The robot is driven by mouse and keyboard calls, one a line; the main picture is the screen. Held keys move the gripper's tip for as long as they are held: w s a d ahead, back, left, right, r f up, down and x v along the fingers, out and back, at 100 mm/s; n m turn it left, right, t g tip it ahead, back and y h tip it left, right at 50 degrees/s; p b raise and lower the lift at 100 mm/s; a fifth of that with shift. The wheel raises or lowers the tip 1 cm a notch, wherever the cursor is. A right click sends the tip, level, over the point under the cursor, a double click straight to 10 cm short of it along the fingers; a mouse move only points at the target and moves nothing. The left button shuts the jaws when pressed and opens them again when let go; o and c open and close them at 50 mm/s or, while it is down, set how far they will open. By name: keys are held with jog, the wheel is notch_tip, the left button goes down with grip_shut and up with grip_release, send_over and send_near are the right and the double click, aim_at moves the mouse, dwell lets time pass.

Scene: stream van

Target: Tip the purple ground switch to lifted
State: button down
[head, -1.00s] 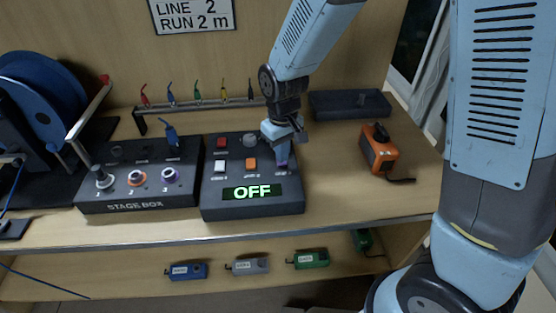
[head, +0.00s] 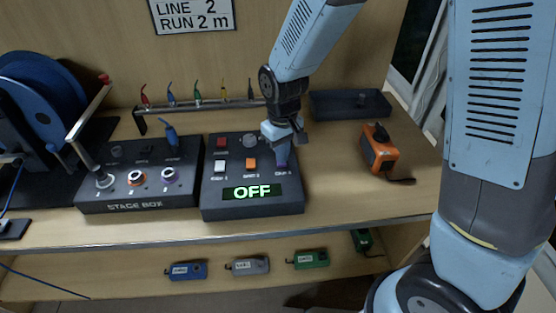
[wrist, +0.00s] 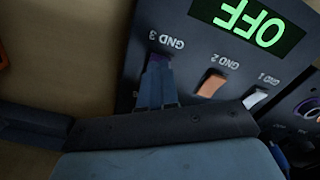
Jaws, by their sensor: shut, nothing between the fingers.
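The purple ground switch (wrist: 161,58) is on the dark switch box, beside the GND 3 label in the wrist view. Only a little purple shows past my fingers. My gripper (wrist: 157,74) is shut and empty, its fingertips right at the switch; I cannot tell whether they touch it. The fingers hide most of the switch, so its tilt is unclear. In the head view my gripper (head: 282,160) reaches down onto the right side of the box (head: 252,208). The box display (head: 252,192) reads OFF.
An orange switch (wrist: 211,84) and a white switch (wrist: 256,98) sit in the same row. The stage box (head: 138,203) stands to the left. An orange device (head: 380,152) and a dark tray (head: 350,105) are to the right. Several coloured cables hang behind.

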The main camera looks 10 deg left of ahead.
jog(key=shift+f, duration=0.7)
dwell(0.6)
jog(key=shift+r, duration=3.5)
